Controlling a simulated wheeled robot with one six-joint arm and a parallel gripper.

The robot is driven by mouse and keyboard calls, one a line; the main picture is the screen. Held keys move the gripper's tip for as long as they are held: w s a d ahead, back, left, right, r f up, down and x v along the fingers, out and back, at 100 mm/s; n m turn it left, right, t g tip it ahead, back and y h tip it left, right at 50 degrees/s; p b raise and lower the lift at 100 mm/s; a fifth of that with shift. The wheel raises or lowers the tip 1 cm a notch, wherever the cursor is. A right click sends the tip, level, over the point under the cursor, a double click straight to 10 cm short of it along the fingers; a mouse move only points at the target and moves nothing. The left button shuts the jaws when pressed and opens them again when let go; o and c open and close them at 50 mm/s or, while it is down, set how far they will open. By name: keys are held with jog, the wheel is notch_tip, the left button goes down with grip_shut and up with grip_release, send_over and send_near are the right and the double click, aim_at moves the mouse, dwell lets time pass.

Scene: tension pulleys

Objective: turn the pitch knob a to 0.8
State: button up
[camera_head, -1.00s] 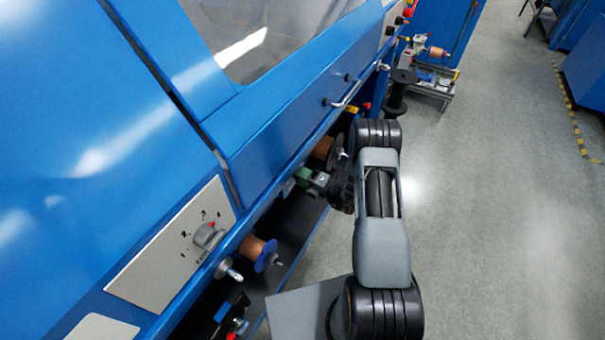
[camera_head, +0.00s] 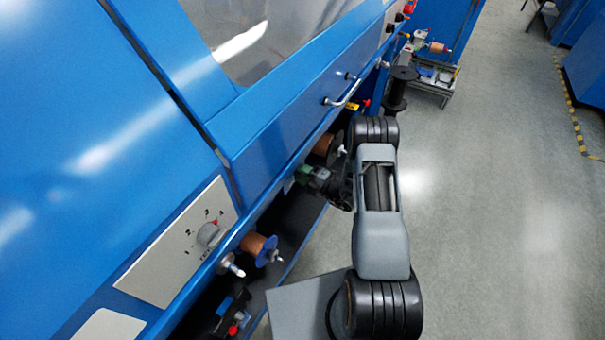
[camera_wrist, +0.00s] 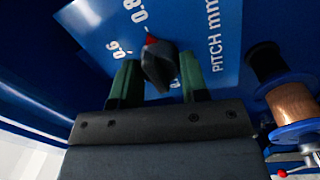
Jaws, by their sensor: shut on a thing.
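The 0.6 mark lies further left and lower. My gripper (camera_wrist: 158,82) has its green fingers on both sides of the knob and is shut on it. In the head view my gripper (camera_head: 305,174) reaches to the machine's lower front. There the pitch knob and its panel are hidden.
Another grey knob (camera_head: 209,234) with numbers around it sits on a white panel at left. A copper spool (camera_head: 258,247) sticks out below it. Another copper spool (camera_wrist: 293,103) is right of the pitch panel. Grey floor (camera_head: 480,200) is clear at right.

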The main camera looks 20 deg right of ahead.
jog(key=o, duration=0.9)
jog(key=v, duration=1.3)
jog(key=shift+s+d, duration=0.3)
